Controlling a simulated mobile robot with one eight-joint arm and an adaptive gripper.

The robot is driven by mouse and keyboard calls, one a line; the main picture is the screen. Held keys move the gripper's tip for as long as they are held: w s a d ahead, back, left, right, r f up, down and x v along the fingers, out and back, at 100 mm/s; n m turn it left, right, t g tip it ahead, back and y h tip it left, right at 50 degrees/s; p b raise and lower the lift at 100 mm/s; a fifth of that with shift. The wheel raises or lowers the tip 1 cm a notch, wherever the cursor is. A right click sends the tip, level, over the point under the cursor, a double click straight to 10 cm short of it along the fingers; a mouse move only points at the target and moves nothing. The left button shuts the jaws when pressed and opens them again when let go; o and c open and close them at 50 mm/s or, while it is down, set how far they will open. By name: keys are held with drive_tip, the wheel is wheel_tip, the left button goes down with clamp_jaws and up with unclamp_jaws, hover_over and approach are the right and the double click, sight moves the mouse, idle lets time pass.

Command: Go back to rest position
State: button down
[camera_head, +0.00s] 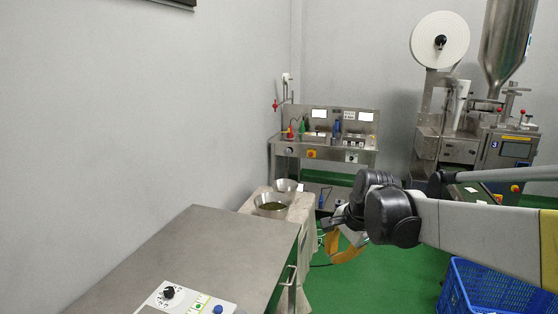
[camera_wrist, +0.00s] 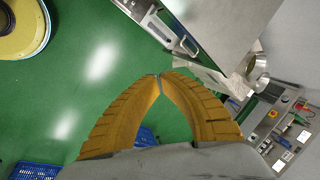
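My gripper (camera_head: 333,246) shows in the head view right of centre, with orange fingers pointing left and down from my dark wrist. In the wrist view my gripper (camera_wrist: 159,76) has its two ribbed yellow fingers curved together, the tips meeting. Nothing shows held between them. It hangs over green floor, right of the steel table (camera_head: 204,237) in the head view, and appears clear of it.
Two metal bowls (camera_head: 271,206) (camera_head: 287,186) stand on a covered stand behind the table. A control box (camera_head: 190,300) is at the table's near edge. A blue crate (camera_head: 455,292) sits low right. Machines (camera_head: 325,143) (camera_head: 457,146) line the back. Green floor (camera_wrist: 95,75) is open.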

drive_tip(key=s+d+n+t+h, duration=0.1)
drive_tip(key=s+n, duration=0.4)
drive_tip(key=s, duration=0.7)
drive_tip(key=s+d+n+t+h, duration=0.1)
drive_tip(key=s+n, duration=0.5)
drive_tip(key=s, duration=0.6)
drive_tip(key=d+t, duration=0.1)
drive_tip(key=d, duration=0.1)
drive_tip(key=shift+s+d+n, duration=0.3)
drive_tip(key=shift+s+d, duration=0.1)
